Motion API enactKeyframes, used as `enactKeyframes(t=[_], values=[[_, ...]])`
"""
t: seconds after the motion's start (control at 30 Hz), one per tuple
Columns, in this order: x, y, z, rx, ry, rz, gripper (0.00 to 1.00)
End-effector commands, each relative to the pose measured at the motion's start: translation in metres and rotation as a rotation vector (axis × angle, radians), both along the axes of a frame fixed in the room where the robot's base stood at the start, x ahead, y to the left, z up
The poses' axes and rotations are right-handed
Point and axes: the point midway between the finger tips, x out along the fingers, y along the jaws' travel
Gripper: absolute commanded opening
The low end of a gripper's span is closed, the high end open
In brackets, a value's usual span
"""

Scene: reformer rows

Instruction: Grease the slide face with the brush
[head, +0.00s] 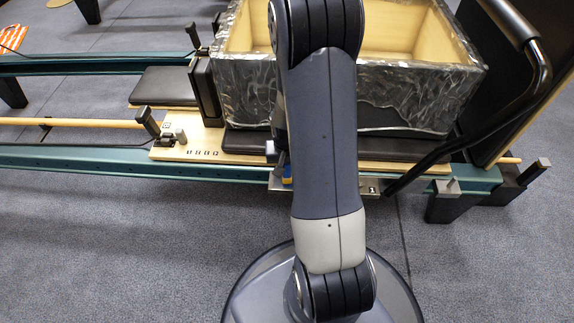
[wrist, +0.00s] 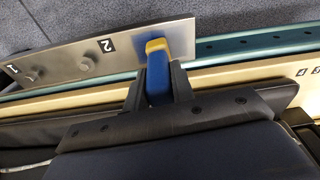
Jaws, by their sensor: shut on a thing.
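A blue handle with a yellow end, which I take to be the brush (wrist: 158,76), is between the two dark fingers of my gripper (wrist: 158,84) in the wrist view. A bit of its blue and yellow also shows beside my arm in the head view (head: 287,175). My gripper is shut on it. The yellow end overlaps a steel plate (wrist: 88,62) marked 1 and 2; I cannot tell if they touch. The plate partly shows in the head view (head: 371,187). No bristles show. I cannot tell which surface is the slide face. My arm hides my gripper in the head view.
A teal rail (head: 90,160) runs along the reformer's near side. An open box with a dark marbled outside (head: 405,95) stands on the black padded carriage (head: 250,143). A black curved handle (head: 535,75) rises at the right. Grey carpet in front is clear.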

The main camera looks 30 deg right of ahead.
Motion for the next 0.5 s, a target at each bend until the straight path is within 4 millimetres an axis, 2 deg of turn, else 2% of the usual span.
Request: enactKeyframes(t=[0.03,0.5], values=[[0.002,0.0,0.017,-0.001,-0.005,0.001,0.01],[0.006,0.001,0.058,-0.002,-0.004,0.006,0.01]])
